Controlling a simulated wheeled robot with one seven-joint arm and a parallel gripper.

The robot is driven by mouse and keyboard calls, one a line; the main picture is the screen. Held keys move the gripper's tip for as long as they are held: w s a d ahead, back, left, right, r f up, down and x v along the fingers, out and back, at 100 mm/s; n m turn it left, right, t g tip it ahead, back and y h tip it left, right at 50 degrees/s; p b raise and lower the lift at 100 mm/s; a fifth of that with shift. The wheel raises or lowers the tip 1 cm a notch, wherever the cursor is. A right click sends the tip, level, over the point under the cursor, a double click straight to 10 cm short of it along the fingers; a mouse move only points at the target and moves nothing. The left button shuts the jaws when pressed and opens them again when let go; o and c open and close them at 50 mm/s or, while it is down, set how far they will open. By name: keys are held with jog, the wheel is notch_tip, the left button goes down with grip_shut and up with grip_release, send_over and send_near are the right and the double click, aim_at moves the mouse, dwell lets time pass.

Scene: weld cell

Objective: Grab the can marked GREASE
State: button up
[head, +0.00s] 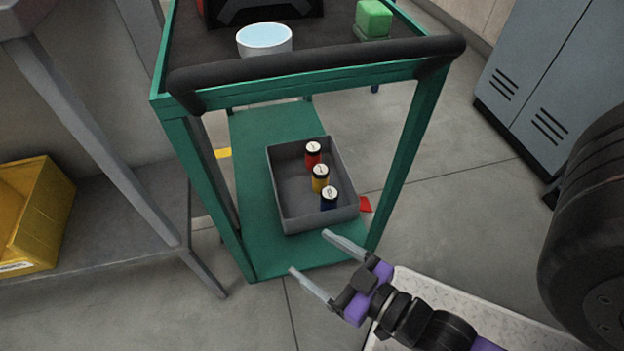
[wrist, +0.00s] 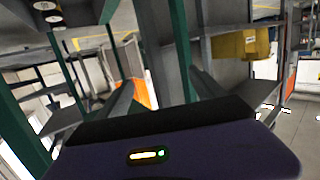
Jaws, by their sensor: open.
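My gripper (head: 308,251) is open and empty at the near end of the cart, in front of the tray and apart from the cans.
The cart's green posts (head: 400,165) and black handle (head: 320,69) frame the opening above the lower shelf (head: 250,190). A white pot (head: 264,40) and a green block (head: 373,20) stand on top. A yellow bin (head: 35,215) is at left, a blue-grey locker (head: 540,80) at right.

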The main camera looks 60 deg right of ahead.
jog(key=w+d+f+m+g+h+p, duration=0.1)
jog(key=w+d+f, duration=0.3)
jog(key=d, duration=0.5)
jog(key=w+d+f+m+g+h+p, duration=0.1)
jog(key=w+d+f+m+g+h, duration=0.2)
jog(key=d+f, duration=0.3)
jog(key=w+d+f+m+g+h+p, duration=0.2)
jog(key=w+d+f, duration=0.3)
jog(key=d, duration=0.9)
jog(key=shift+w+f, duration=0.1)
jog(key=shift+w, duration=0.2)
jog(key=m+g, duration=0.1)
jog(key=g, duration=0.1)
send_near(321, 170)
jog(key=shift+y, duration=0.3)
jog(key=x, duration=0.4)
jog(key=shift+d+f+b, duration=0.2)
jog(key=shift+f+b, duration=0.15)
jog(key=shift+f, duration=0.15)
jog(key=b+x, duration=0.1)
jog(key=x, duration=0.2)
jog(key=b+x, duration=0.2)
jog(key=shift+w+d+r, duration=0.2)
jog(key=shift+w+d, duration=0.2)
jog(key=shift+r, duration=0.1)
grip_shut()
